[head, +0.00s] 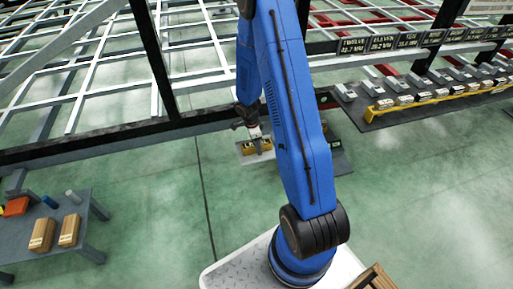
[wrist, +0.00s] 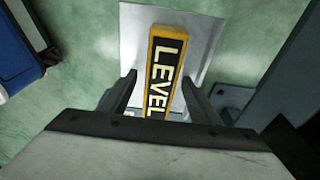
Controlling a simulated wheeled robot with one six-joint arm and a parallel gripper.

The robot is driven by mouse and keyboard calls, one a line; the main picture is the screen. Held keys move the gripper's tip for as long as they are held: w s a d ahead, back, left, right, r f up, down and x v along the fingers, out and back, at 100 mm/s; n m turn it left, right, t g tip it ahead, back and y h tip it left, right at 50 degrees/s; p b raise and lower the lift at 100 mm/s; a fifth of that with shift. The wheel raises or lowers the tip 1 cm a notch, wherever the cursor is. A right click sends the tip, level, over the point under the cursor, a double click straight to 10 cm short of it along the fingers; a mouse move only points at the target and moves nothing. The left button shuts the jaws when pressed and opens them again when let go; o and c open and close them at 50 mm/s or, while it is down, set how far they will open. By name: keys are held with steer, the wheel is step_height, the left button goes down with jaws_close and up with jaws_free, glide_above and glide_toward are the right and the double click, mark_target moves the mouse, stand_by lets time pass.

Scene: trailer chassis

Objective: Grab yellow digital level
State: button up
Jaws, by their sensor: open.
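The yellow digital level (wrist: 166,62) has a black face with the word LEVEL and lies lengthwise between my fingers in the wrist view. Its near end is hidden behind my gripper body. My gripper (wrist: 159,76) is open, with one finger on each side of the level and a gap visible at the left. I cannot tell how far the fingertips are above or below its top. In the head view the level (head: 248,148) shows as a small yellow block under my gripper (head: 254,136), partly covered by it.
The level rests on a pale plate (wrist: 206,22). A dark beam (head: 90,146) of the chassis runs close behind. A bench (head: 90,215) with wooden blocks stands at the left, and a shelf (head: 400,112) with several devices at the right. Green floor between is clear.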

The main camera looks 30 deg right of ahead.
steer(key=c, duration=1.4)
steer(key=shift+o, duration=0.2)
